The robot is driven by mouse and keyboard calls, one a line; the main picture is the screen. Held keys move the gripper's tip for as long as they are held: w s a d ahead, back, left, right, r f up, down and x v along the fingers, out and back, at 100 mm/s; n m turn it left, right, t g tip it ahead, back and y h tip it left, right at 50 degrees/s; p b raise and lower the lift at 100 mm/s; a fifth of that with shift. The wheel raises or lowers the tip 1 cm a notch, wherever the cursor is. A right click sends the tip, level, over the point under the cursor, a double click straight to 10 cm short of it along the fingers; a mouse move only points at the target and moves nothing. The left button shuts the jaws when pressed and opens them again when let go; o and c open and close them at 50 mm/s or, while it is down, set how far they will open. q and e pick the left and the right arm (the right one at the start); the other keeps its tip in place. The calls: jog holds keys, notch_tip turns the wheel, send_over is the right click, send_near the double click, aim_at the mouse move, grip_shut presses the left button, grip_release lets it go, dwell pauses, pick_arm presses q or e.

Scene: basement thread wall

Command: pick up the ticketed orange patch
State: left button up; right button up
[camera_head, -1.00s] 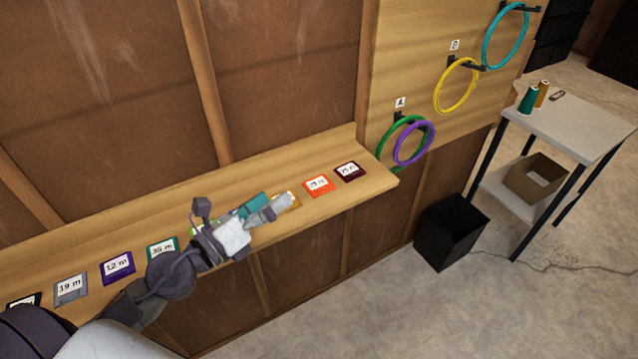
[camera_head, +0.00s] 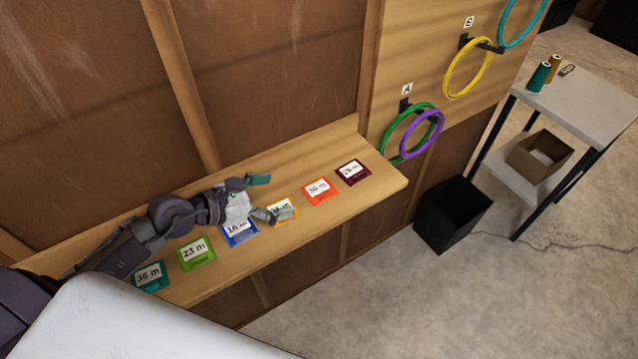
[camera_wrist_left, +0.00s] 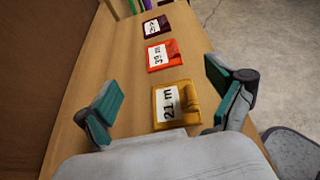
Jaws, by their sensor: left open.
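The orange patch (camera_head: 319,191) lies flat on the wooden ledge with a white ticket on its face. It also shows in the left wrist view (camera_wrist_left: 165,55), ahead of the fingers. My left gripper (camera_head: 264,197) is open and empty above the ledge, to the left of the orange patch in the head view. In the left wrist view the gripper (camera_wrist_left: 164,94) has its teal-padded fingers wide apart. A yellow-gold patch (camera_wrist_left: 177,106) ticketed "21 m" lies between them, nearer than the orange one. My right gripper is out of view.
A dark maroon patch (camera_head: 353,172) lies just beyond the orange one. Blue (camera_head: 240,232), green (camera_head: 197,253) and teal (camera_head: 150,276) patches line the ledge (camera_head: 385,189) to the left. Hoops hang on the back wall. A black bin (camera_head: 453,215) stands on the floor.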

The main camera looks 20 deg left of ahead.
aim_at(330, 184)
pick_arm(q)
jog(key=p+x, duration=0.1)
jog(key=x, duration=0.4)
jog(key=shift+r, duration=0.15)
jog(key=shift+w+d+f, duration=0.2)
jog(key=shift+w, duration=0.1)
jog(key=shift+w+d+f, duration=0.15)
jog(key=shift+w+d, duration=0.15)
jog(key=shift+w, duration=0.1)
jog(key=p+x, duration=0.1)
jog(key=x, duration=0.2)
jog(key=shift+w+d+f, duration=0.2)
jog(key=shift+f, duration=0.05)
jog(key=shift+w+d+f, duration=0.2)
jog(key=shift+w+f, duration=0.05)
jog(key=shift+s, duration=0.1)
jog(key=shift+c, duration=0.4)
jog(key=c, duration=0.7)
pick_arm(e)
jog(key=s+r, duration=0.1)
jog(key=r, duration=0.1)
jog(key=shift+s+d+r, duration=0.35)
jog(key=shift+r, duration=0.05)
